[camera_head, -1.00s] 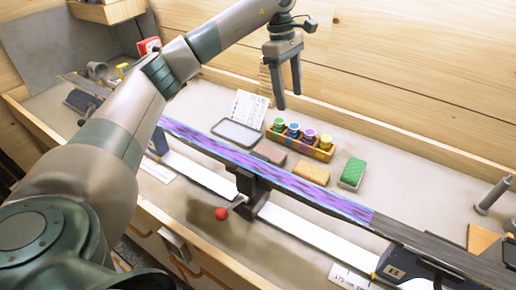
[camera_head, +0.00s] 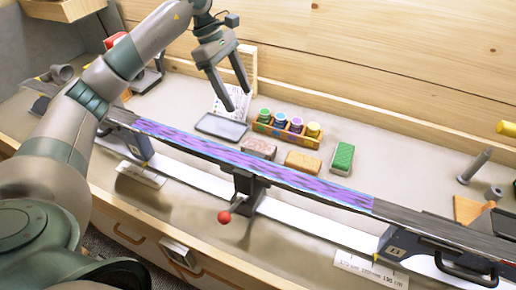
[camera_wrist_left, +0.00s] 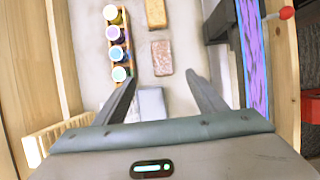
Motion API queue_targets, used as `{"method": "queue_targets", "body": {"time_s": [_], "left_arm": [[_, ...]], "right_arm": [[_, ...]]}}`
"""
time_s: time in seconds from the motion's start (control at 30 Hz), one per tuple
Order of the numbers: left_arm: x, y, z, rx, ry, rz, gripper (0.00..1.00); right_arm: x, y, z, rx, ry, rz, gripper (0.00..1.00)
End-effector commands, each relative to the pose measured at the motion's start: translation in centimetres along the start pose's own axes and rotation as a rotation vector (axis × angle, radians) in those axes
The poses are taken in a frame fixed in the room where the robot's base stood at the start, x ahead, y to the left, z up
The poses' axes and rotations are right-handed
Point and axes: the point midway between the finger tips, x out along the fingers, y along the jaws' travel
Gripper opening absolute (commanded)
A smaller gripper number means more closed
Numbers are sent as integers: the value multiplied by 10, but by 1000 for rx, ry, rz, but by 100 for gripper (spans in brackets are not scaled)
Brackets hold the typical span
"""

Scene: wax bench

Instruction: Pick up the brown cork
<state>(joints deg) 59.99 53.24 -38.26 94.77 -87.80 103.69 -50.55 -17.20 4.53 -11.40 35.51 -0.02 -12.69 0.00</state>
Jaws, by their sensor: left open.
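Two small blocks lie on the bench behind the ski. One is reddish-brown and speckled (camera_head: 258,149), the other is tan (camera_head: 303,161). Either could be the brown cork; I cannot tell for certain which. In the left wrist view the reddish-brown block (camera_wrist_left: 162,57) lies just ahead of the fingertips, with the tan block (camera_wrist_left: 156,14) beyond it. My left gripper (camera_head: 238,99) is open and empty, above the bench near the grey tray. Its fingers also show in the left wrist view (camera_wrist_left: 163,82). My right gripper is not in view.
A purple-patterned ski (camera_head: 250,165) runs across the bench on vises. A wooden rack of coloured jars (camera_head: 287,131) stands behind the blocks. A grey tray (camera_head: 221,127) is left of them and a green block (camera_head: 342,158) right. A red-knobbed lever (camera_head: 225,217) sticks out in front.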

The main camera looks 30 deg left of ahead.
Motion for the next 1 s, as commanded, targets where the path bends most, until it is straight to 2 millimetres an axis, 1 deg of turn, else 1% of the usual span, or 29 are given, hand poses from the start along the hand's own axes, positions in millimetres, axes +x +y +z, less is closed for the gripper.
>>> {"method": "queue_targets", "body": {"time_s": [0.17,0.5,0.6,0.7,0.83,1.0], "left_arm": [[19,-2,1,0,0,-5,65],[79,-2,2,-1,-1,-5,65],[95,-2,2,-1,-2,-4,65],[107,-1,1,-1,-1,-3,65],[115,-1,0,1,0,-1,65],[117,-1,0,1,0,-1,65]], "right_arm": [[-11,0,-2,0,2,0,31],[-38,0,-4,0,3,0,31],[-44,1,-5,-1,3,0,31],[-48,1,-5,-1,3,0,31],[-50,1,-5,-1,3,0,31],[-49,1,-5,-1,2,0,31]]}}
